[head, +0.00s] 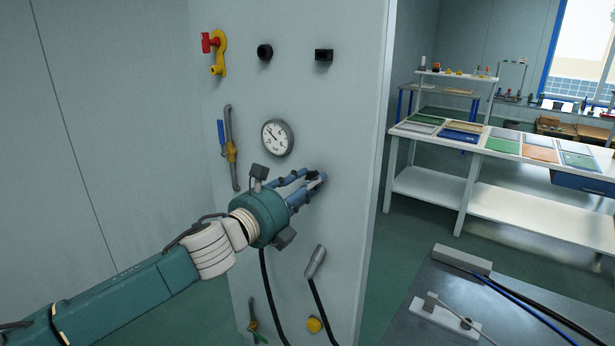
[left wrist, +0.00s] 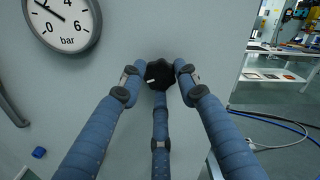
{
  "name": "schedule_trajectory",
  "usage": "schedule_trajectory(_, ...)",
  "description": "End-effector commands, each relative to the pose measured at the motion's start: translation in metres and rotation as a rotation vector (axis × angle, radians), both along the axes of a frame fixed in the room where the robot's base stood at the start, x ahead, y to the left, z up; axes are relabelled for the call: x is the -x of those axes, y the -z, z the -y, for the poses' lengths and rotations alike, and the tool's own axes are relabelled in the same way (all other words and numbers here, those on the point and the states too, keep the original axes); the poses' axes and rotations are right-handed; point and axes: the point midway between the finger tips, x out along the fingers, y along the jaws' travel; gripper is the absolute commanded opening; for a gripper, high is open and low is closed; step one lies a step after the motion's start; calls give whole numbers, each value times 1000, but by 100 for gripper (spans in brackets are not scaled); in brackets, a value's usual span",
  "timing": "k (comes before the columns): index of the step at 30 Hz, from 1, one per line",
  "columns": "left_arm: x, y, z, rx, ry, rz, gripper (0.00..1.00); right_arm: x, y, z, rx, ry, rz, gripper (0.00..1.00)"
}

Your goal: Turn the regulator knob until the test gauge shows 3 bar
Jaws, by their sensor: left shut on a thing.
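The regulator knob (left wrist: 159,74) is black with a white mark pointing to the left. It sits on the pale panel (head: 335,120) and shows between my fingertips in the left wrist view; in the head view my fingers hide it. My left gripper (head: 314,178) has its three blue fingers closed around the knob, also seen in the left wrist view (left wrist: 160,78). The round test gauge (head: 277,138) is above and left of the knob. In the left wrist view the gauge (left wrist: 65,22) has its needle pointing to the upper left; the exact value is hard to read.
The panel also bears a red-and-yellow valve (head: 214,52), a blue-handled valve (head: 230,150), a black round fitting (head: 264,52) and a grey cylinder (head: 315,262) with a hose. A grey bench (head: 395,325) stands at lower right. Open floor lies beyond the panel's right edge.

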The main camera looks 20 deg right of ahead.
Motion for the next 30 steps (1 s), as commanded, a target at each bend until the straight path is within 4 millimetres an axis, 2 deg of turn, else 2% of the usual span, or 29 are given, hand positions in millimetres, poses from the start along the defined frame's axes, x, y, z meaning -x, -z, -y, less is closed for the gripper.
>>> schedule_trajectory(6,1,1,1,126,2,-171,6,0,-17,-2,-2,1,0,40)
schedule_trajectory(30,2,2,2,592,1,-770,6,0,-59,-3,-3,2,0,40)
